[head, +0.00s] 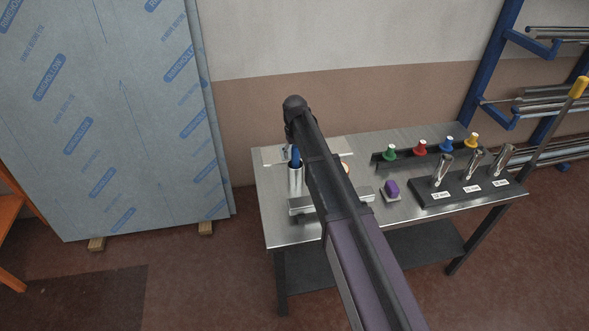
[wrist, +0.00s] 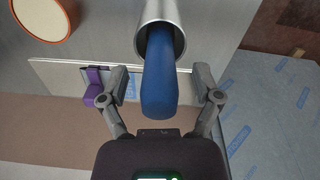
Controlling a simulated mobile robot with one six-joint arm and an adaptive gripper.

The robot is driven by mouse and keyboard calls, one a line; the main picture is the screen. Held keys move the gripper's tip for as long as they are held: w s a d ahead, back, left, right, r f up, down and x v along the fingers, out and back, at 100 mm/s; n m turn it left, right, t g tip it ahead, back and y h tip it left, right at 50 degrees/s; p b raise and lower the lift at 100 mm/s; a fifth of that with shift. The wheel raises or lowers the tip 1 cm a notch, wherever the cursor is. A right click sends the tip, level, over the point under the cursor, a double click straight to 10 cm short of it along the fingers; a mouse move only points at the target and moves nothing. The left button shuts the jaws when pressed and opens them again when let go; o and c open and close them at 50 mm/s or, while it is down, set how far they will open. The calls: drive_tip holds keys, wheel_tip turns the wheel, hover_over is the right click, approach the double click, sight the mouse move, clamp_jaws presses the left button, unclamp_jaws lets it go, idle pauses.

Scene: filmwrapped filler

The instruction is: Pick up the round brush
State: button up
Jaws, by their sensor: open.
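A blue handle (wrist: 158,88), which I take for the round brush, sticks out of a metal cup (wrist: 161,14). Its lower part is hidden inside the cup. In the head view the blue handle (head: 296,158) stands upright in the cup (head: 296,182), just left of my arm. My gripper (wrist: 162,86) is open, with one finger on each side of the handle. Gaps show between the fingers and the handle, and nothing is gripped. In the head view my gripper cannot be made out.
The cup stands on a metal table (head: 275,215). A white board (wrist: 65,72) with a purple item (wrist: 95,84) lies near it, as does a round orange-rimmed object (wrist: 42,16). Farther right stand a purple block (head: 391,188), coloured knobs (head: 420,147) and a black labelled holder (head: 465,191). Wrapped panels (head: 100,120) lean left.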

drive_tip(key=shift+f, duration=0.1)
idle(0.6)
clamp_jaws()
